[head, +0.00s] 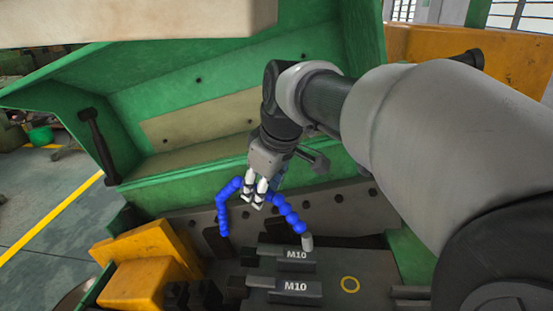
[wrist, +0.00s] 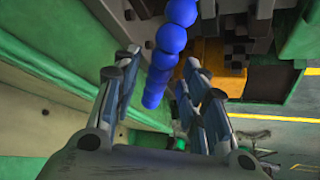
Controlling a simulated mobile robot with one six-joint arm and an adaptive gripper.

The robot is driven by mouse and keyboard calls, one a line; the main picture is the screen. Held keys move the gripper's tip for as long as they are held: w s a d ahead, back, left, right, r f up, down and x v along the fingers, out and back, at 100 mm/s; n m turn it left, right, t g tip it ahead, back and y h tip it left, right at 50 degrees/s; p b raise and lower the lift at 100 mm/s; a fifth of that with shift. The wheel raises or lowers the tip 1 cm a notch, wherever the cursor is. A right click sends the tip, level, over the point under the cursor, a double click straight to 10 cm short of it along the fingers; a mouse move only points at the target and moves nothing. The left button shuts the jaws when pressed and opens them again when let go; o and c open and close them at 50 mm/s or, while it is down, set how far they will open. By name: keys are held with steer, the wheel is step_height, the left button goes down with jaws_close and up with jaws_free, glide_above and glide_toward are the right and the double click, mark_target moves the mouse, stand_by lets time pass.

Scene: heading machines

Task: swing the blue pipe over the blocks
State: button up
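The blue pipe (head: 288,215) is a jointed, beaded hose that arches over the dark machine bed. Its left leg goes down to the bed, and its right leg ends in a grey nozzle (head: 307,242) beside the rear block. Two dark blocks marked M10, a rear one (head: 275,251) and a front one (head: 282,288), lie on the bed. My gripper (head: 254,198) is at the top of the arch, hiding part of the pipe. In the wrist view, the pipe (wrist: 168,45) runs between my open fingers (wrist: 160,72), with narrow gaps showing on both sides.
Orange-yellow machine parts (head: 145,268) stand at the left. A green machine wall (head: 190,110) rises behind, with a dark handle-like bar (head: 97,145) at its left.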

steer(key=v, duration=1.2)
steer(key=shift+f, duration=0.1)
